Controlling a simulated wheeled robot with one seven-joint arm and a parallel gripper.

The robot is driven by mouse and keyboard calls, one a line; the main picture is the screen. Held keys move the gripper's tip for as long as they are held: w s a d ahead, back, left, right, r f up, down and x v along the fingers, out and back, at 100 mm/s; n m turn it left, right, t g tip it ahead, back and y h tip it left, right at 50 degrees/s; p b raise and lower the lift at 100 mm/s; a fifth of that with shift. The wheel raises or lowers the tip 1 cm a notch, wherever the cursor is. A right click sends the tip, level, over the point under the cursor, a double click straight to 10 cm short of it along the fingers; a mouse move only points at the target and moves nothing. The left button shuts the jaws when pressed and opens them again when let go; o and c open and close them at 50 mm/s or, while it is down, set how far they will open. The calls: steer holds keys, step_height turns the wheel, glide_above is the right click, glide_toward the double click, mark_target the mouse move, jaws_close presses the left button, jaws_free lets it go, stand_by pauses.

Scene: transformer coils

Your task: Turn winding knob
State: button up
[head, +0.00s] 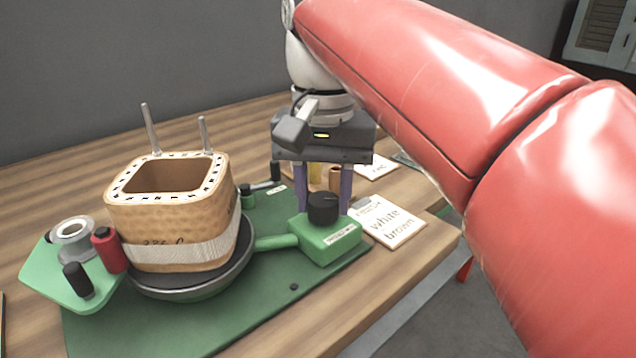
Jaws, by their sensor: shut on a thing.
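The black winding knob (323,209) stands upright on a green control box (335,242) with a small white label on its front. My gripper (323,203) points down over the box. Its two purple fingers stand on the left and right sides of the knob and are shut on it. The lower ends of the fingers are partly hidden by the knob and box. A large tan coil (170,220) with a pale band around it sits on a dark round turntable (195,288) to the left of the box.
A green base plate (265,318) lies under the winder on the wooden table (75,165). A green side bracket (45,275) at left carries spools, one red (108,249). My red arm fills the right side.

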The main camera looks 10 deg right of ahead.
mark_target(323, 199)
stand_by(0.4)
steer(key=o, duration=1)
steer(key=shift+r, duration=3.9)
